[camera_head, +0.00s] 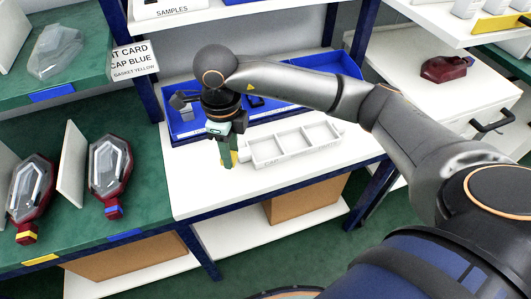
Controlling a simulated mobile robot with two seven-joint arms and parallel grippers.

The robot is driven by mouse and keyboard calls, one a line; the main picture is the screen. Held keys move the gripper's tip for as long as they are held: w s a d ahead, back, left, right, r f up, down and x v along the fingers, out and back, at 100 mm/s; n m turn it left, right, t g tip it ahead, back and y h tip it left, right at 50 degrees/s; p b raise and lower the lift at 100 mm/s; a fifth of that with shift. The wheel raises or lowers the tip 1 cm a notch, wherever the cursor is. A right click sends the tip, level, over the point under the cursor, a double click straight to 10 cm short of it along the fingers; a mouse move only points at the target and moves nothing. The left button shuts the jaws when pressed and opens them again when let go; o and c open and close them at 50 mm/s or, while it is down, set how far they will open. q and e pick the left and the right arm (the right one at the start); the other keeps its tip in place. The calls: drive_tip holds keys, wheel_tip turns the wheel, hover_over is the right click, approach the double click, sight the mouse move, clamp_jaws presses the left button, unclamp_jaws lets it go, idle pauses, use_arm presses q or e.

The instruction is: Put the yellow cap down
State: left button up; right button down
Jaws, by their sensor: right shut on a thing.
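My right gripper (228,154) points down over the white table (205,190), just left of a white compartment tray (298,158). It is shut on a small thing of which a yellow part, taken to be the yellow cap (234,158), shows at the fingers. The fingers hide most of it. I cannot tell whether it touches the table. The tray's visible compartments look empty, and lettering on its front seems to begin with "CAP". My left gripper is not in view.
A blue bin (183,135) with dark parts stands behind the gripper. Two red-and-clear tail lamps, one with a yellow end (27,237) and one with a blue end (114,211), rest on the green shelf at left. A card reads "CAP BLUE, GASKET YELLOW". The front-left table is clear.

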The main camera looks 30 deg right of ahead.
drive_tip(key=m, duration=0.2)
drive_tip(key=w+m+b, duration=0.1)
drive_tip(key=m, duration=0.1)
drive_tip(key=a+r+m+b, duration=0.1)
drive_tip(key=m, duration=0.1)
drive_tip(key=shift+w+r+m, duration=0.1)
drive_tip(key=shift+w+m, duration=0.05)
drive_tip(key=shift+m, duration=0.25)
drive_tip(key=m, duration=0.1)
drive_tip(key=m+b, duration=0.1)
drive_tip(key=r+m, duration=0.1)
drive_tip(key=m, duration=0.1)
drive_tip(key=shift+w+a+r, duration=0.1)
drive_tip(key=shift+w, duration=0.15)
drive_tip(key=w+d+f, duration=0.2)
drive_tip(key=d+f, duration=0.2)
drive_tip(key=d, duration=0.5)
drive_tip(key=b, duration=0.1)
hover_over(266, 154)
drive_tip(key=shift+m, duration=0.3)
drive_tip(key=f, duration=0.2)
drive_tip(key=a+f, duration=0.1)
drive_tip(key=f, duration=0.1)
drive_tip(key=shift+s+f, duration=0.1)
drive_tip(key=shift+f, duration=0.2)
drive_tip(key=shift+d+f, duration=0.5)
drive_tip(key=shift+f, duration=0.75)
drive_tip(key=shift+d+f, duration=0.1)
drive_tip(key=shift+f, duration=0.8)
drive_tip(key=shift+f, duration=0.1)
